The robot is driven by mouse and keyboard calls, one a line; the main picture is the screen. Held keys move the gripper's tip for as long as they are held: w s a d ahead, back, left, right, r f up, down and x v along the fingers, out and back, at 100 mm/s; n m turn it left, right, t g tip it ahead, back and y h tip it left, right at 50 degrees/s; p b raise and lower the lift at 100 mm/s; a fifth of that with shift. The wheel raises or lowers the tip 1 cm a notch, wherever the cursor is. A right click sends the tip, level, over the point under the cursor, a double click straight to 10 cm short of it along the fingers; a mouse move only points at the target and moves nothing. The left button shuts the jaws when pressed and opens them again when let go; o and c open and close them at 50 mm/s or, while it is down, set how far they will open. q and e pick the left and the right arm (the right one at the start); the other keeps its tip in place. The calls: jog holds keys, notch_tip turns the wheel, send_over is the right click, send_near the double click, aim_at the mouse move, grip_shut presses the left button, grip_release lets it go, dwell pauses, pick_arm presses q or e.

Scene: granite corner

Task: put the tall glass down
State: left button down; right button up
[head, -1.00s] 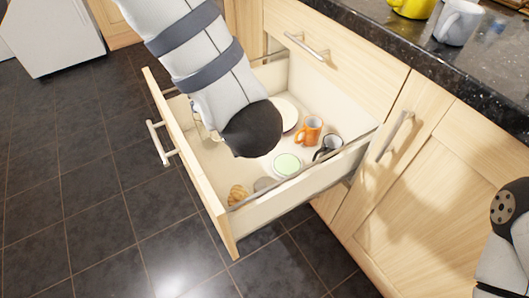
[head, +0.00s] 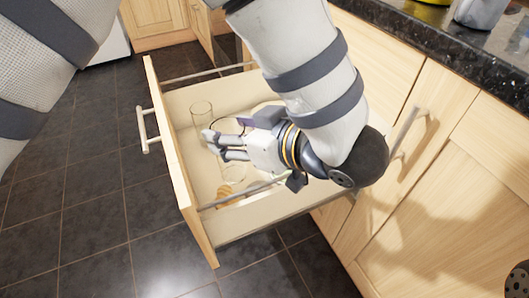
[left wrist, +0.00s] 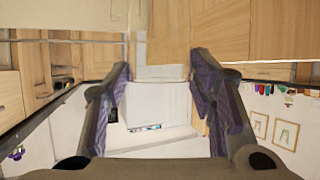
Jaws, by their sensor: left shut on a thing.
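My left gripper (head: 228,140) reaches into the open drawer from above, its fingers pointing left. It is shut on the clear tall glass (head: 232,174), which looks upright. The lower part of the glass shows below the fingers, and the fingers hide its middle. I cannot tell whether its base touches the drawer floor. In the left wrist view the two purple-padded fingers of the gripper (left wrist: 160,95) stand apart, and the clear glass is hard to make out between them. My right gripper is out of view.
The open wooden drawer (head: 180,165) holds another clear glass (head: 202,114) just beyond my fingers and a croissant (head: 225,192) near the front. My forearm hides the drawer's right part.

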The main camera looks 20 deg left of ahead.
pick_arm(q)
jog(key=w+a+f+b, duration=0.4)
jog(key=w+a+f, duration=0.4)
jog(key=a+f, duration=0.3)
notch_tip(320, 180, down, 2)
jog(key=shift+w+f+b, duration=0.1)
jog(key=shift+w+b, duration=0.15)
jog(key=shift+b, duration=0.1)
jog(key=c, duration=0.7)
grip_release()
jog(key=p+v, duration=0.1)
jog(key=v, duration=1.1)
jog(key=shift+p, duration=0.4)
